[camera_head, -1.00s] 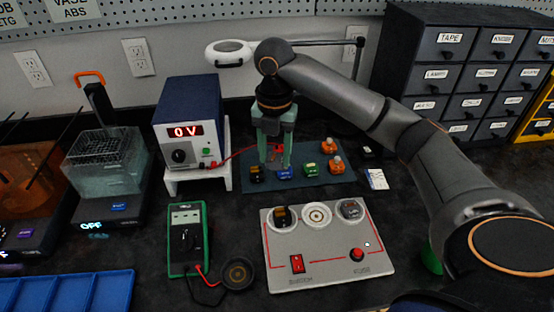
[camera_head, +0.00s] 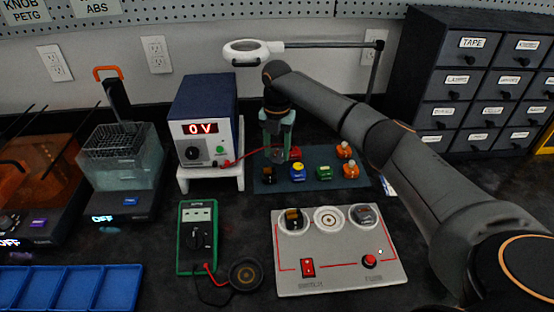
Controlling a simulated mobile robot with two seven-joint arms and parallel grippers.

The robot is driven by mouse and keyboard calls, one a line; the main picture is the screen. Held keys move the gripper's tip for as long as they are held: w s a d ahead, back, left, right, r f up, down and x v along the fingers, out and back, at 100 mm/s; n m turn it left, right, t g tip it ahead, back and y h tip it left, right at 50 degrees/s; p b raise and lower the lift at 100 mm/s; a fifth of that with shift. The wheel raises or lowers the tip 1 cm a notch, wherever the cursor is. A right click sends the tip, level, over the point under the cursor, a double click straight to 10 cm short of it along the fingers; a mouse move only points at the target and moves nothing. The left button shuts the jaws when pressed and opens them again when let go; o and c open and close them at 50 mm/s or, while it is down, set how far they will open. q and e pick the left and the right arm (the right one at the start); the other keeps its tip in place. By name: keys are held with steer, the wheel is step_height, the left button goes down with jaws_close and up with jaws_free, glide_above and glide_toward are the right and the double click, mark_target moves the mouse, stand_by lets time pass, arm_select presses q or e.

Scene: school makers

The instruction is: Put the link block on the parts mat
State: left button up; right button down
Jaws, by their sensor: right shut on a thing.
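The parts mat (camera_head: 328,182) is a dark teal sheet behind the grey switch board, with several small coloured blocks on it. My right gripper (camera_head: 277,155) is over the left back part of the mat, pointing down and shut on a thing. The held thing is mostly hidden between the fingers, so I cannot tell for sure that it is the link block or whether it touches the mat. My left gripper is not in view.
A red block (camera_head: 294,153), a green block (camera_head: 324,173) and orange blocks (camera_head: 350,170) stand on the mat. The power supply (camera_head: 204,128) is close on the left, with a red lead near the gripper. The switch board (camera_head: 340,270) has an empty middle socket.

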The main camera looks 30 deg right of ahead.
mark_target(277, 153)
steer(key=shift+w+d+f, duration=0.15)
steer(key=shift+w+f, duration=0.05)
steer(key=shift+f, duration=1.55)
steer(key=shift+f, duration=0.1)
steer(key=c, duration=0.6)
jaws_free()
step_height(277, 153, up, 12)
steer(key=shift+p, duration=0.4)
